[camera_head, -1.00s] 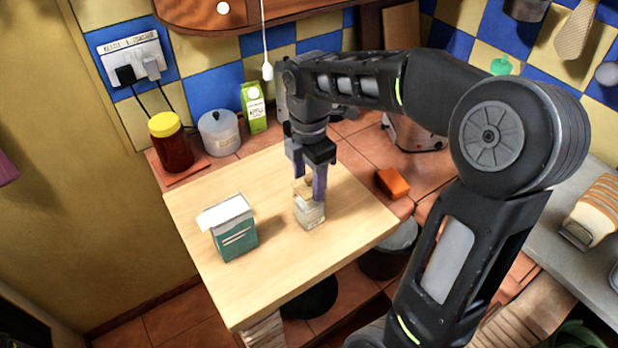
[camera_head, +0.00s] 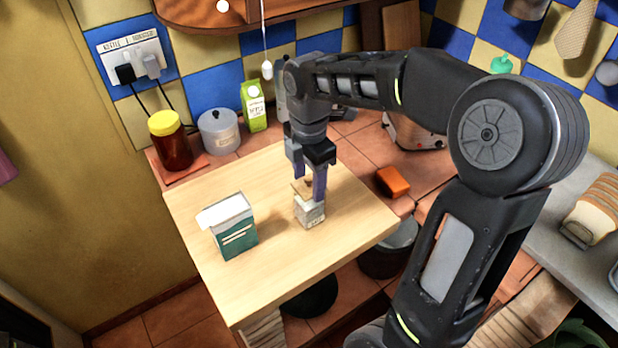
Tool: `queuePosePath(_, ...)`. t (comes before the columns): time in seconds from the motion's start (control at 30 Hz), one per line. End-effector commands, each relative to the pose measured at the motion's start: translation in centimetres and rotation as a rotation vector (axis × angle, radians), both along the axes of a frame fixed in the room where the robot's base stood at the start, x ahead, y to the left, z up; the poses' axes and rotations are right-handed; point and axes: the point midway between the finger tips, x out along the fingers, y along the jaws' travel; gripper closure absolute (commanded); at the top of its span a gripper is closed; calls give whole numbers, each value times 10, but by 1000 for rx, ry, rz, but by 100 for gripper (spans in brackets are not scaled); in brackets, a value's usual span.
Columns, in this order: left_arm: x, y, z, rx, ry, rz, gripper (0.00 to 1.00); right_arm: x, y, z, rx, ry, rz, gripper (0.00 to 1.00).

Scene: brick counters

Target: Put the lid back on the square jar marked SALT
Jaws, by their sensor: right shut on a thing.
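The small square glass jar (camera_head: 311,217) stands upright on the light wooden board, with faint dark lettering on its front that is too small to read surely. My right gripper (camera_head: 308,188) points down directly over the jar, its fingers shut on a small tan lid (camera_head: 301,187). The lid is at the jar's top; the fingers partly hide it, and I cannot tell whether it is seated or just above the rim. My left gripper is not in view.
A green and white carton (camera_head: 238,238) stands left of the jar on the wooden board (camera_head: 283,280). An orange block (camera_head: 392,181) lies beyond its right edge. A red jar (camera_head: 172,150), a grey lidded pot (camera_head: 219,133) and a green carton (camera_head: 254,106) stand behind.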

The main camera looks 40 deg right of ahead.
Motion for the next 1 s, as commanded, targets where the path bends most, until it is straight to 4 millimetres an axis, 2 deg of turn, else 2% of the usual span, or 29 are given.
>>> queuePosePath(0.47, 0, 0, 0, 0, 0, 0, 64, 0, 0, -1, 0, 0, 0, 85)
queuePosePath(0.5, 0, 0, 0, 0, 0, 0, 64, 0, 0, -1, 0, 0, 0, 44)
queuePosePath(0.8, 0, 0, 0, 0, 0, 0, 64, 0, 0, -1, 0, 0, 0, 21)
queuePosePath(0.97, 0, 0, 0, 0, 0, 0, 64, 0, 0, -1, 0, 0, 0, 21)
queuePosePath(1.0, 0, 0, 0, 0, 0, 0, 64, 0, 0, -1, 0, 0, 0, 18)
